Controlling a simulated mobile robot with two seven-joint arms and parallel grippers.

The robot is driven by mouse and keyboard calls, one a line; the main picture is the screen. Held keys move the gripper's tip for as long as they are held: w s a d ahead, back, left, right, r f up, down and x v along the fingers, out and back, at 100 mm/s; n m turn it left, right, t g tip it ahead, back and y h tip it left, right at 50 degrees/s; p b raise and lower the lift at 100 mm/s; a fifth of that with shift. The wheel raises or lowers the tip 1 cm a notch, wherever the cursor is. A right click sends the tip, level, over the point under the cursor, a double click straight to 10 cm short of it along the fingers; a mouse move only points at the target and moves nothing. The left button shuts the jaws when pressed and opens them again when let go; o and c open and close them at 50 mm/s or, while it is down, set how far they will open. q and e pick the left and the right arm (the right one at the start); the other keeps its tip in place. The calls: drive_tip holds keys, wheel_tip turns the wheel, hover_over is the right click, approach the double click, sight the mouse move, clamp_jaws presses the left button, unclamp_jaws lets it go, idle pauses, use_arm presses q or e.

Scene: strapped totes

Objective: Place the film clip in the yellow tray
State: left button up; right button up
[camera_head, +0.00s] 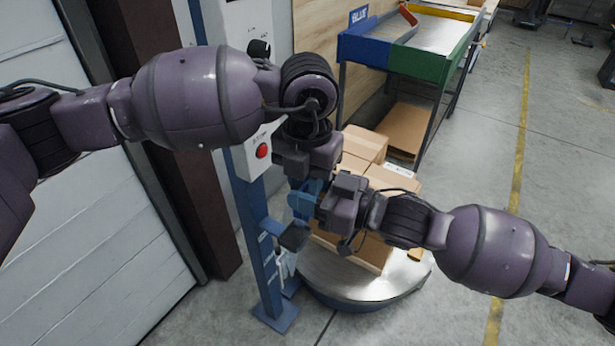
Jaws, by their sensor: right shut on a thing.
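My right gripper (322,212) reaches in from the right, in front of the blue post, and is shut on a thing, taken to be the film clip. The clip itself is hidden or too small to make out there. My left gripper (303,178) hangs from above, close beside the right gripper. Its fingers are hidden, so I cannot tell whether it is open. A blue piece (303,200) shows between the two grippers; I cannot tell what it belongs to. A yellow-rimmed tray section (436,11) is at the far end of the sorting table, well away from both grippers.
Cardboard boxes (366,146) are stacked on a round metal turntable (350,284). The blue post (259,250) with a red button (262,151) stands left of it. The sorting table also has blue (362,50) and green (428,68) sides.

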drive_tip(key=o, duration=1)
